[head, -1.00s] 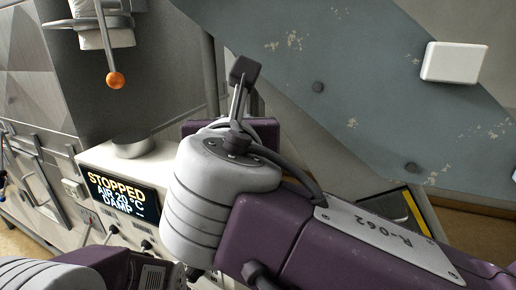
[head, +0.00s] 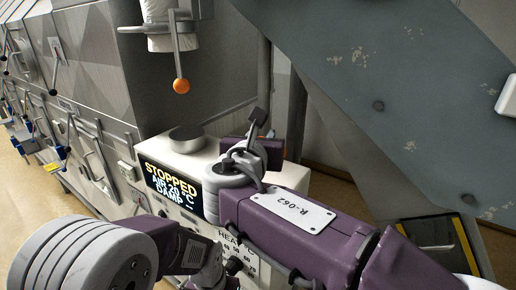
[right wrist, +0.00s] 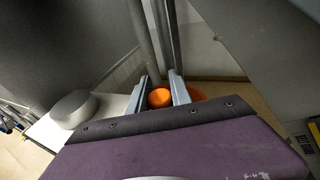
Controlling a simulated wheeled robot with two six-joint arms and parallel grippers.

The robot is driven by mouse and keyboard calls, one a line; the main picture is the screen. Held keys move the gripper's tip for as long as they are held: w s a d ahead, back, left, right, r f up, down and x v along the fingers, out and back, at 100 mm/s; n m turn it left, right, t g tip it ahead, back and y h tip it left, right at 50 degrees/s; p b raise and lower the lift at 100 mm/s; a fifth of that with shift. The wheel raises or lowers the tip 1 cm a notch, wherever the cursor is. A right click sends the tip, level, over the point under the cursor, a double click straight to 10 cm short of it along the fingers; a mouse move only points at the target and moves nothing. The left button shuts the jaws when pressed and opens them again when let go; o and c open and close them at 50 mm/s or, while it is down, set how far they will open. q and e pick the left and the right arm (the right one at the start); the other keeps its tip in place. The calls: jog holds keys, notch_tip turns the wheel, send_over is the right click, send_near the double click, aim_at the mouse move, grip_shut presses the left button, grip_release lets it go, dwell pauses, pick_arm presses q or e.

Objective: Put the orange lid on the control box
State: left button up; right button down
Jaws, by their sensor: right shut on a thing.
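The white control box (head: 211,157) stands in the middle of the head view. Its dark display reads "STOPPED, AIR 20 °C, DAMP". My right gripper (right wrist: 160,92) is shut on the orange lid (right wrist: 160,99), whose round knob shows between the fingers and whose rim shows behind them. In the head view my right arm covers the box's right part and the fingers are hidden. A bit of orange shows past the wrist, above the box's rear right. My left arm is at the lower left; its fingertips cannot be made out.
A round grey cap (head: 187,139) sits on top of the control box, and it also shows in the right wrist view (right wrist: 73,108). An orange ball on a lever (head: 181,86) hangs above. A slanted grey panel (head: 385,100) bounds the right side. Grey posts stand behind the box.

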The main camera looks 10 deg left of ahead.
jog(key=shift+w+a+f, duration=0.35)
jog(key=shift+w+f, duration=0.05)
jog(key=shift+w, duration=0.15)
jog(key=shift+d+f, duration=0.15)
jog(key=shift+f, duration=0.25)
notch_tip(320, 180, down, 3)
jog(key=shift+s+r, duration=0.1)
jog(key=shift+a+f, duration=0.2)
jog(key=shift+f, duration=0.05)
jog(key=shift+d+f, duration=0.1)
